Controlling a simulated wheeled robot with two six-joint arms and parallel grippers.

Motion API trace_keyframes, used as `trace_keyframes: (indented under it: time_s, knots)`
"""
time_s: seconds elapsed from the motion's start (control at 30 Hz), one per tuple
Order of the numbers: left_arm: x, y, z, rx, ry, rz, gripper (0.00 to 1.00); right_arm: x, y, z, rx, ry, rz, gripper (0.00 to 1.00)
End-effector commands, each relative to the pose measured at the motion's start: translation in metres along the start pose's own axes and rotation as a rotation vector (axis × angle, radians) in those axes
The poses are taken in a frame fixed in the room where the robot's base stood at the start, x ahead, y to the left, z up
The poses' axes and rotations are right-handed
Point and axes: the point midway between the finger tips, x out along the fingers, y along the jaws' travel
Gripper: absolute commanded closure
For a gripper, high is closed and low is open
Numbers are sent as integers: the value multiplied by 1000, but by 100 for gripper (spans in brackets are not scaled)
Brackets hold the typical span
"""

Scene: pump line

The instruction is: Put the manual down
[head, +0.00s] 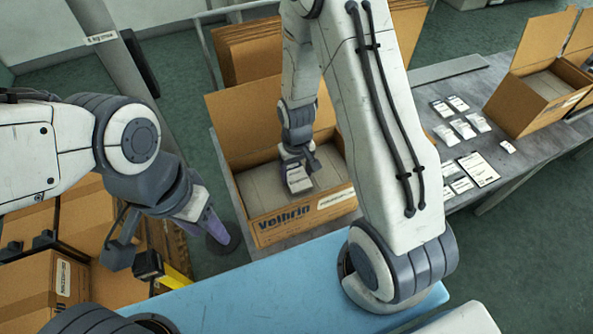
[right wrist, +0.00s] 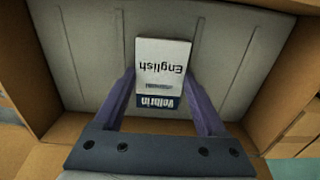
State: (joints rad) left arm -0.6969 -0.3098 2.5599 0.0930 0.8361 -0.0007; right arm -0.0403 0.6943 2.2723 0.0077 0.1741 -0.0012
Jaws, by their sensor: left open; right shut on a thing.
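The manual (right wrist: 163,70) is a small white booklet reading "English", with a dark blue "Velbrin" band. My right gripper (right wrist: 165,95) is shut on it, one finger on each side. In the head view, the manual (head: 299,181) and right gripper (head: 297,162) are inside the open Velbrin carton (head: 305,216), over its grey insert (head: 260,190). I cannot tell whether the manual touches the insert. My left gripper (head: 218,238) is open and hangs to the left of the carton, with no object visible in it.
The carton stands on a grey table (head: 420,130) with its back flap up. Several small packets and booklets (head: 463,128) lie to its right, then another open carton (head: 540,95). Brown boxes (head: 40,285) are at the lower left. A blue surface (head: 250,295) is in front.

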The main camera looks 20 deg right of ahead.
Motion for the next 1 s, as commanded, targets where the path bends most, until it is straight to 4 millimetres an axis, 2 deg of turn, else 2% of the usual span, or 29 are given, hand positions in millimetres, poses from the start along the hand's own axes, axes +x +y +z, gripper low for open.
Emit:
trace_keyframes:
  time_s: [0.2, 0.23, 0.27, 0.3, 0.67, 0.77, 1.0]
  knots:
    - [4, 0, 0, -1, 0, 0, 50, 4, 0, 0, 0, 0, 0, 82]
    - [3, 0, 0, -1, 0, 0, 50, 3, 0, 0, 0, 0, 0, 18]
    - [2, 0, 0, -1, 0, 0, 50, 3, 0, 0, 0, 0, 0, 7]
    - [2, 0, 0, -1, 0, 0, 50, 3, 0, 0, 0, 0, 0, 0]
    - [2, 0, 0, 0, 0, 0, 50, -5, 0, -1, 0, 3, 0, 0]
    - [5, 0, 0, -1, 0, 0, 50, -17, 0, -2, 0, 6, 0, 0]
    - [15, -1, 1, -3, 0, 0, 50, -62, 0, -2, 0, 8, 0, 0]
